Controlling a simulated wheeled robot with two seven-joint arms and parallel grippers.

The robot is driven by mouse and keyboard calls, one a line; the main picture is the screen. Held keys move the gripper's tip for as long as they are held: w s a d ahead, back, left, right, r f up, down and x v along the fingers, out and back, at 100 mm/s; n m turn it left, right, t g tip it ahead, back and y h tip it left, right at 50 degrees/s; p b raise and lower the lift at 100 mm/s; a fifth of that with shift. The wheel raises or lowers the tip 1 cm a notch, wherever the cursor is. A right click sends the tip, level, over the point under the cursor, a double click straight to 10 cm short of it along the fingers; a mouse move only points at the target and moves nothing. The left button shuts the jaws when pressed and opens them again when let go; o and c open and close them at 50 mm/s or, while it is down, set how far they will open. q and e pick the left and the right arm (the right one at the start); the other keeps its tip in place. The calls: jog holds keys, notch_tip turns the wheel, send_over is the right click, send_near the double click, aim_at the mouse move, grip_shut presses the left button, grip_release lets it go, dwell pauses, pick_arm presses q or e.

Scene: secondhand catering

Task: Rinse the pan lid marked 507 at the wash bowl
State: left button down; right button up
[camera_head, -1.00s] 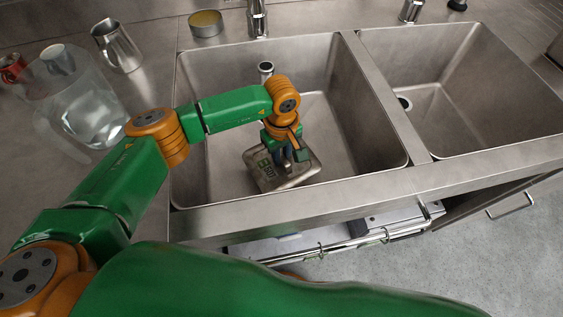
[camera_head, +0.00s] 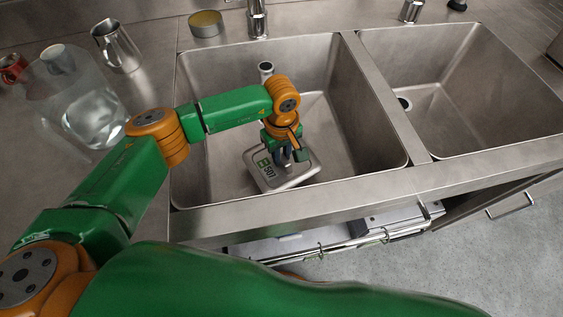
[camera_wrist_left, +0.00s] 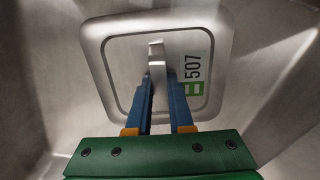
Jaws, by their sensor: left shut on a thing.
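The pan lid (camera_head: 284,180) is a grey, rounded-square metal lid low in the left sink basin (camera_head: 215,155). It has a raised strip handle and a green-and-white label reading 507. It also shows in the left wrist view (camera_wrist_left: 124,72), with its surface looking clean. My left gripper (camera_head: 290,158) reaches down into the basin and is shut on the lid's handle. Its blue fingers (camera_wrist_left: 160,78) are on either side of the handle in the left wrist view. I cannot tell whether the lid touches the basin floor. My right gripper is not in view.
A tap (camera_head: 257,20) stands behind the basin. A divider separates the empty right basin (camera_head: 450,85). A clear vessel (camera_head: 92,112), steel jug (camera_head: 117,47), red can (camera_head: 12,68) and yellow-topped tin (camera_head: 206,24) stand on the left counter.

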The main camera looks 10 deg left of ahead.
pick_arm(q)
notch_tip(320, 180, up, 22)
jog(key=p, duration=1.3)
dwell(1.9)
notch_tip(320, 180, up, 4)
jog(key=shift+p, duration=1.2)
